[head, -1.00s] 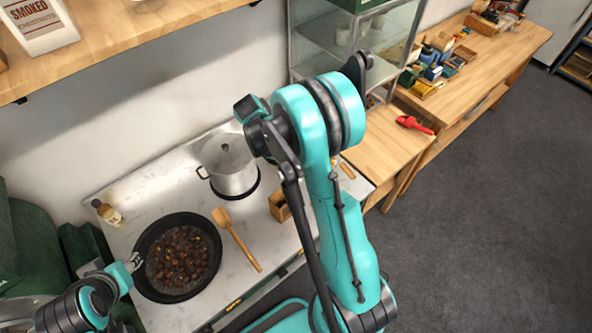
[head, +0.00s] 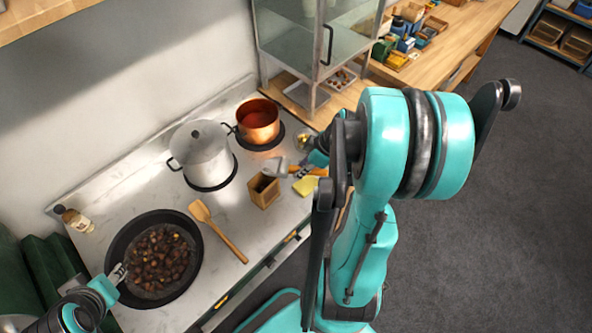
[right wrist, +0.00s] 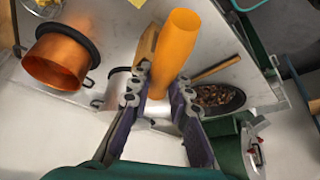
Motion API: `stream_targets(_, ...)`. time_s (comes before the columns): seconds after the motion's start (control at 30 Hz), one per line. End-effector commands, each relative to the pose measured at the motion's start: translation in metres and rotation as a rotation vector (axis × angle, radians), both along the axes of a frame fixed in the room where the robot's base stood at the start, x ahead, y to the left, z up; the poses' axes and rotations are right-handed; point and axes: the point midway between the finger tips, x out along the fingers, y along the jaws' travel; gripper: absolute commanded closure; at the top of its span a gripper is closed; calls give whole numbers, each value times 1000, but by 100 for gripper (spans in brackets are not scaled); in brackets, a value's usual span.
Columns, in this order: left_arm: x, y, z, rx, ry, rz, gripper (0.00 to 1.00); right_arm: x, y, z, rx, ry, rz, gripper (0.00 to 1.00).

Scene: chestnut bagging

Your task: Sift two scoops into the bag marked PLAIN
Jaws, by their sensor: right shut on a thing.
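My right gripper (right wrist: 157,92) is shut on a thick orange handle (right wrist: 176,45). In the head view this handle (head: 319,172) shows beside a grey metal piece close to the small wooden box (head: 263,191); I cannot tell whether they are joined. My right arm hides part of this area. A black pan (head: 118,241) of brown chestnuts (head: 158,262) sits at the counter's left; it also shows in the right wrist view (right wrist: 240,100). My left gripper (head: 118,273) is at the pan's left rim; its closure is unclear. No bag marked PLAIN is seen.
A lidded steel pot (head: 204,158) and a copper pot (head: 258,122) stand at the back. A wooden spatula (head: 222,234) lies right of the pan. A yellow sponge (head: 305,186) lies near the box. A glass cabinet (head: 290,60) stands behind, a bottle (head: 75,219) at left.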

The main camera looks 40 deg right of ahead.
Motion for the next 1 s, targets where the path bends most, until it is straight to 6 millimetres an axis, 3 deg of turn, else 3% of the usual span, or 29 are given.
stream_targets(0.23, 0, 0, -15, 0, 0, 0, 60, -4, -3, 2, 70, -102, -1, 100)
stream_targets(0.57, 0, 0, 9, 0, 0, 0, 60, -3, -2, 33, 77, -112, 2, 100)
stream_targets(1.0, 0, 0, 7, 0, 0, 0, 60, -3, -2, 33, 77, -111, 2, 100)
